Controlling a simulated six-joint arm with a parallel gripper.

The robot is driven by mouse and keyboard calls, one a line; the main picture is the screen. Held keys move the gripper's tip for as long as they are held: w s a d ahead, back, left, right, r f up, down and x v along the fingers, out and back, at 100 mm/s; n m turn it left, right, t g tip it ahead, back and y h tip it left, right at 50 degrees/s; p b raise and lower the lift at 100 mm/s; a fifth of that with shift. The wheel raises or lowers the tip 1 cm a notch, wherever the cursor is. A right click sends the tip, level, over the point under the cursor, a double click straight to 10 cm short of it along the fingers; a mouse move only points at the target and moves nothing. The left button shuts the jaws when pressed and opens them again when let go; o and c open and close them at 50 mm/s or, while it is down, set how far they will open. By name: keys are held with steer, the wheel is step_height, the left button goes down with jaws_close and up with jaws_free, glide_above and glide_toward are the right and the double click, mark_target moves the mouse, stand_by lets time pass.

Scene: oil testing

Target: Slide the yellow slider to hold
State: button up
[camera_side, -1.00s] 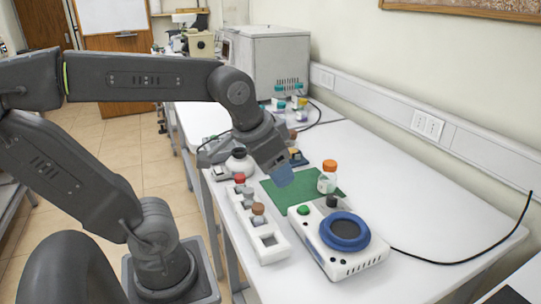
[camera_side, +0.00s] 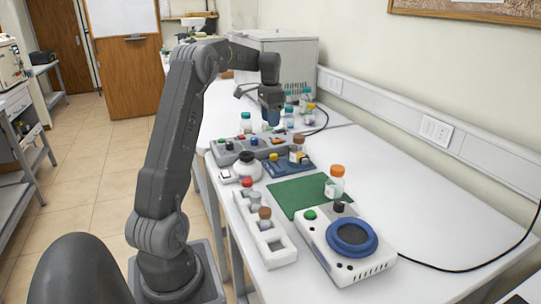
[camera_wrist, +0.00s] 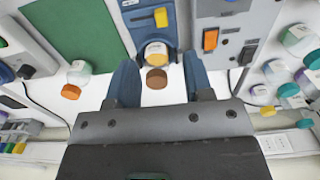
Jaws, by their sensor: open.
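The yellow slider (camera_wrist: 161,17) is a small yellow block on a blue device (camera_wrist: 140,20), at the top middle of the wrist view. In the side view it is a small yellow spot (camera_side: 274,157) on the blue device (camera_side: 283,170). A brown-capped vial (camera_wrist: 157,78) stands at the near end of that device. My gripper (camera_wrist: 157,82) is open and empty, its blue fingers apart on either side of the vial's cap in the wrist picture. In the side view my gripper (camera_side: 271,118) hangs over the back of the bench, beyond the blue device.
A grey panel (camera_wrist: 225,75) with an orange switch (camera_wrist: 210,39) lies right of the blue device. A green mat (camera_side: 290,193), an orange-capped bottle (camera_side: 335,183), a white hotplate (camera_side: 345,243) and a white rack (camera_side: 270,250) are nearer. Several capped vials (camera_wrist: 295,95) stand at the right.

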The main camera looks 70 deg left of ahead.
mark_target(274, 157)
step_height(274, 157, down, 14)
steer(key=shift+r, duration=0.15)
stand_by(0.3)
steer(key=shift+c, duration=0.3)
jaws_close()
